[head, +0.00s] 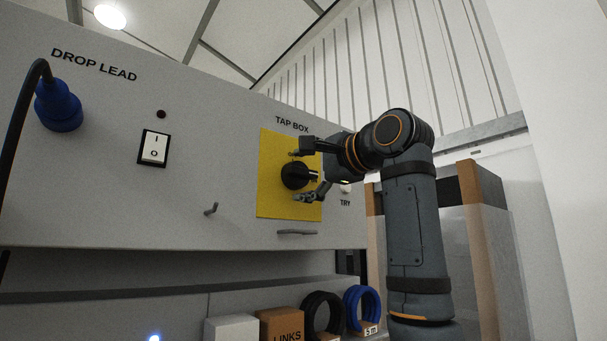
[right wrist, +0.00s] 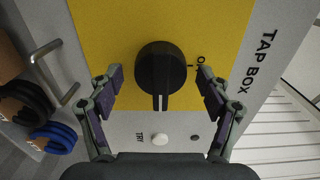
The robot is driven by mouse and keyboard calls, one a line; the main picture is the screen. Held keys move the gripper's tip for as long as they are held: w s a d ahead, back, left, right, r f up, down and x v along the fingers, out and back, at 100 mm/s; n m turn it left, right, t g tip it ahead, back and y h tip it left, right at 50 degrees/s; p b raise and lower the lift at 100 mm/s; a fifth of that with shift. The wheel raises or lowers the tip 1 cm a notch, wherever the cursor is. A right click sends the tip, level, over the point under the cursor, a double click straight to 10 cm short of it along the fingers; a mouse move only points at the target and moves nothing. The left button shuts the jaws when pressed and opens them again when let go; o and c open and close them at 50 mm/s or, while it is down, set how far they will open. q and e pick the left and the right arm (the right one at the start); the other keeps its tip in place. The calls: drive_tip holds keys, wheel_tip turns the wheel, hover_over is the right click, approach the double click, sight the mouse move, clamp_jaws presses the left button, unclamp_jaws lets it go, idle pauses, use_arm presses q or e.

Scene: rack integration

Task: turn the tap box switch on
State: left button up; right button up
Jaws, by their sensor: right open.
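The tap box switch is a black rotary knob (head: 294,176) on a yellow plate (head: 271,205) under the words TAP BOX. My right gripper (head: 306,171) is open in front of it, one finger above and one below. In the right wrist view the knob (right wrist: 157,65) sits between the spread fingers, with a visible gap on each side. Its handle with a pale line points down in that view, toward the TRY button, which is rightward in the head view. Lettering beginning with O is partly hidden by a finger. My left gripper is not in view.
A white TRY button (right wrist: 160,139) sits beside the yellow plate. On the same panel are a white rocker switch (head: 154,148), a blue plug (head: 60,106) and a grey handle (head: 297,232). Blue cable coils (head: 362,309) and an orange LINKS box (head: 281,325) stand below.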

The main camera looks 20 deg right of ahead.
drive_tip(key=v, duration=1.2)
